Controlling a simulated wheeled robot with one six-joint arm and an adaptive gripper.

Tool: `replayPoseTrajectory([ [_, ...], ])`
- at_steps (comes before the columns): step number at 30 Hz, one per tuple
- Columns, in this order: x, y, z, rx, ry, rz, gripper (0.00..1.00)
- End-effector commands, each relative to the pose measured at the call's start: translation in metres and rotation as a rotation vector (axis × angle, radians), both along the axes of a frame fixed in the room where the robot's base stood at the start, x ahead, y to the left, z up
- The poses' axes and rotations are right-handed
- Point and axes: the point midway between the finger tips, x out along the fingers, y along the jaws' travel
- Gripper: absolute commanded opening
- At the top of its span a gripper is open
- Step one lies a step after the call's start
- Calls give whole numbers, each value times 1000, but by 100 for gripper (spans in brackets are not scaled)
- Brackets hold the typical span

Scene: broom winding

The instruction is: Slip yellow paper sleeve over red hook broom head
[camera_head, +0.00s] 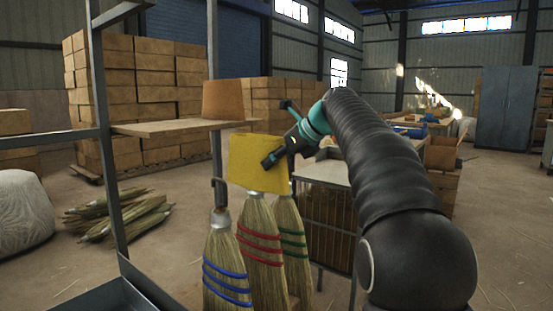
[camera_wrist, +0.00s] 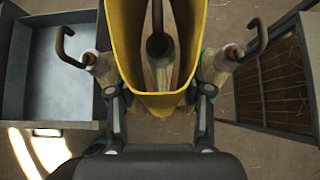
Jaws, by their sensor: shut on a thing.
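The yellow paper sleeve (camera_head: 250,172) is upright above the middle, red-banded broom (camera_head: 260,247) in the head view and hides its top. My gripper (camera_head: 272,160) is shut on the sleeve near its upper part. In the wrist view, the gripper (camera_wrist: 160,97) holds the sleeve (camera_wrist: 122,45) from both sides with its mouth open. A dark hook (camera_wrist: 157,42) and part of a broom show inside the opening. In the head view, the red-banded bristles show below the sleeve's lower edge.
A blue-banded broom (camera_head: 224,262) stands close on the left and a green-banded broom (camera_head: 291,240) on the right. Their hooks (camera_wrist: 66,48) and (camera_wrist: 257,38) flank the sleeve outside. A metal rack (camera_head: 105,130) with a wooden shelf (camera_head: 165,127) stands left; a caged table (camera_head: 325,180) stands right.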

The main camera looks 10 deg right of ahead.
Motion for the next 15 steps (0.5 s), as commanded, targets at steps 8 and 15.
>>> replayPoseTrajectory([
  [8, 0, 0, -13, 1, 0, -1, 27],
  [15, 0, 0, -24, 1, 1, 0, 27],
])
